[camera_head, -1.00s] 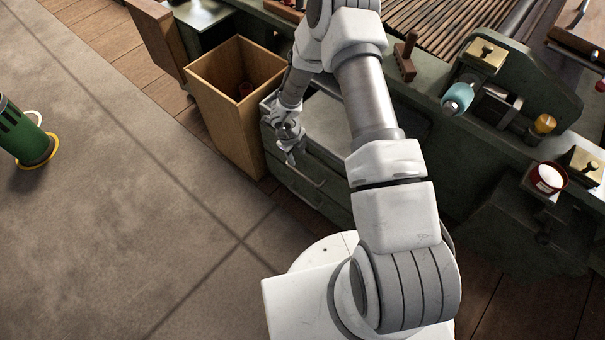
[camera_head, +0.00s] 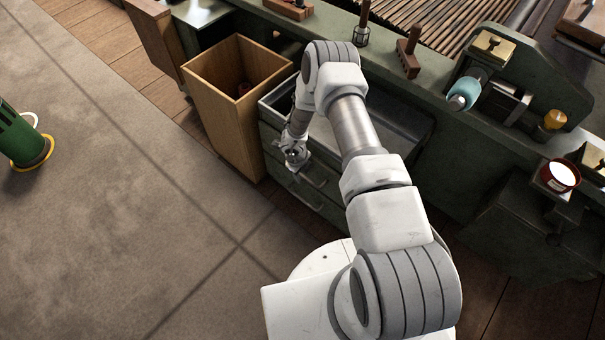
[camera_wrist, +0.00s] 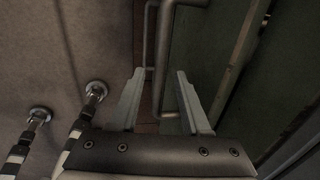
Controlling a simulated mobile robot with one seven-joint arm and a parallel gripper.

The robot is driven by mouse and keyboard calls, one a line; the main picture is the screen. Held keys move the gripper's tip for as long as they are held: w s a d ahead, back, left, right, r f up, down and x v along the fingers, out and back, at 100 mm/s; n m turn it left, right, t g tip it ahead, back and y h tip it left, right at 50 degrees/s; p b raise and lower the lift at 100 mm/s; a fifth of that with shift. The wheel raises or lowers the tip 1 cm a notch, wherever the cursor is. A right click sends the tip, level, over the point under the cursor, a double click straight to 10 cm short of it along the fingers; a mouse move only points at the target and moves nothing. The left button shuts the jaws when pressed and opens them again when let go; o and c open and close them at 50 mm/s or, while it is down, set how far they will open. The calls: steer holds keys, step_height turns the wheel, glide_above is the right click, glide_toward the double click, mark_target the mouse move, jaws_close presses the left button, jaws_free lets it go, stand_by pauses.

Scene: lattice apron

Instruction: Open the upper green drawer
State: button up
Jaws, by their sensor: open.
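The green drawer unit (camera_head: 273,139) stands against the bench in the head view, with drawer fronts one above the other and bar handles. My gripper (camera_head: 297,158) is low in front of its upper part, partly covering the fronts. In the wrist view my gripper (camera_wrist: 160,72) is open, its two pale fingers apart. The drawers look shut, though my arm hides part of the unit.
A tall open wooden bin (camera_head: 225,120) stands just left of the drawer unit. A green cylinder (camera_head: 20,143) is on the floor at far left. The bench holds a brown wooden tool (camera_head: 408,57) and a red cup (camera_head: 557,176). The grey floor on the left is mostly clear.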

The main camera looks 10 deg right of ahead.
jaws_close()
stand_by(1.4)
